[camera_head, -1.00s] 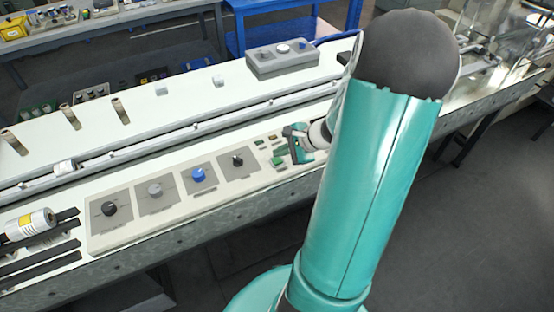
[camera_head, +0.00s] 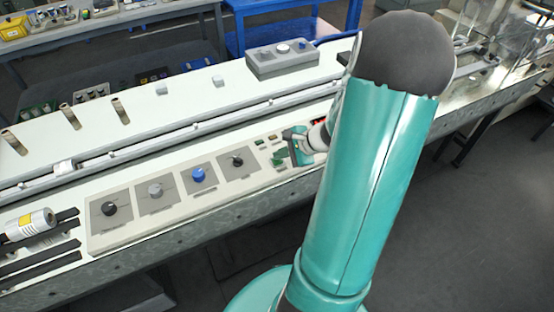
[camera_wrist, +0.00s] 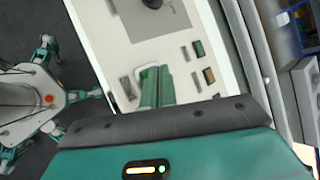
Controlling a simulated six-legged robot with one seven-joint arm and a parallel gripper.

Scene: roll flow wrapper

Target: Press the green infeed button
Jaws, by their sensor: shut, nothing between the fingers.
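The green infeed button (camera_head: 277,160) is on the pale control panel (camera_head: 222,185), right of the black knob in the head view. My gripper (camera_head: 288,155) is low over the panel at the button's right side, with its teal fingers shut and empty. In the wrist view my shut fingers (camera_wrist: 158,82) appear as two green strips side by side over the button area, hiding most of it. A pale rim shows around their tips. I cannot tell whether the tips touch the button.
A small green button (camera_wrist: 197,48) and an amber button (camera_wrist: 209,75) sit close by. A blue knob (camera_head: 198,175) and other knobs lie left along the panel. A grey control box (camera_head: 282,58) stands behind the conveyor rail.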

